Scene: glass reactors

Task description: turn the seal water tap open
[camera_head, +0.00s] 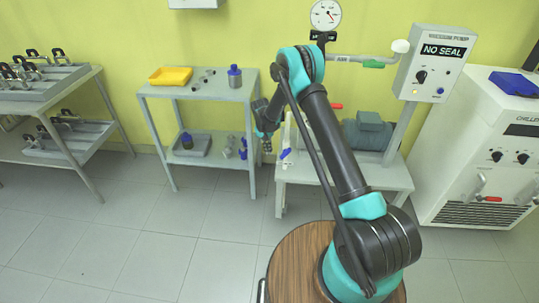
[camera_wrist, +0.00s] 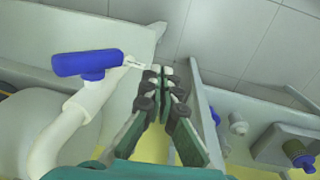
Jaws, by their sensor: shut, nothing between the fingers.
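The tap with a blue lever handle (camera_wrist: 86,63) sits on a white pipe (camera_wrist: 68,128) at the left of the wrist view. In the head view the blue handle (camera_head: 286,153) shows small at the left end of the pump table. My gripper (camera_wrist: 163,72) is shut and empty, to the right of the handle and apart from it. In the head view my gripper (camera_head: 267,146) hangs just left of the tap. The vacuum pump panel (camera_head: 433,62) reads "NO SEAL".
The pump table (camera_head: 345,172) carries a grey-green motor (camera_head: 368,132) and a red-handled part (camera_head: 336,106). A shelf cart (camera_head: 200,91) with a yellow tray (camera_head: 171,76) and bottles stands close on the left. A chiller (camera_head: 480,150) stands at right. The floor in front is clear.

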